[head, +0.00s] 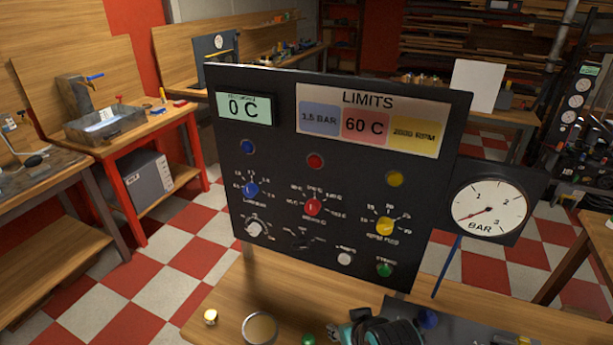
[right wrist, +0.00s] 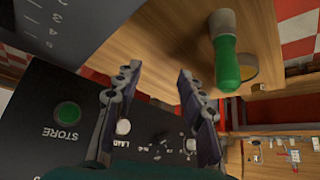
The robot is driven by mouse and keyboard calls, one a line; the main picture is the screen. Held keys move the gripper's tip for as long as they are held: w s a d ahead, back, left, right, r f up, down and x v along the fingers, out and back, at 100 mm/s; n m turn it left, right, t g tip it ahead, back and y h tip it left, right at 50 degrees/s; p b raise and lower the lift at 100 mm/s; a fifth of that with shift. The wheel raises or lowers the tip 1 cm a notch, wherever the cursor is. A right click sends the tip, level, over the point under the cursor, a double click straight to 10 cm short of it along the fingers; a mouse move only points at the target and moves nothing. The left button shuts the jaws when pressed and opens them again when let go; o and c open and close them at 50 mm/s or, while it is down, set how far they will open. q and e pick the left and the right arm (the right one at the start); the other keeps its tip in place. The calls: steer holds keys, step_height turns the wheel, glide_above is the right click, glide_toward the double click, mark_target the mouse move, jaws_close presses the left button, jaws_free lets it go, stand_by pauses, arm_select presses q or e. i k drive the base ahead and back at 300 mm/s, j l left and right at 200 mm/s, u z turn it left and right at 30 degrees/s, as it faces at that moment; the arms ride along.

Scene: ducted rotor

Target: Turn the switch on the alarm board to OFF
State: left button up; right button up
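The black alarm board (head: 330,215) stands upright on the wooden table in the head view. It has blue (head: 251,189), red (head: 312,207) and yellow (head: 385,227) knobs, and a pale knob (head: 254,228) at lower left. Labels beside the pale knob are too small to read, so I cannot tell its setting. A white button (head: 344,258) and green button (head: 384,270) sit at lower right. My right gripper (head: 374,334) is low in front of the board. In the right wrist view its fingers (right wrist: 157,75) are apart and empty, with the green STORE button (right wrist: 67,113) beside them. My left gripper is out of view.
A pressure gauge (head: 490,207) adjoins the board's right side. A brass piece (head: 211,317) and a round dish-like item (head: 260,328) are on the table in front. A green-handled object (right wrist: 226,62) lies close to the right fingers. A workbench (head: 150,120) stands at left.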

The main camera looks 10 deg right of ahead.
mark_target(301, 243)
steer(key=j, duration=0.55)
steer(key=k+j+z, duration=0.1)
steer(key=j, duration=0.45)
steer(key=k+j, duration=0.15)
steer(key=j, duration=0.4)
steer(key=i+z, duration=0.05)
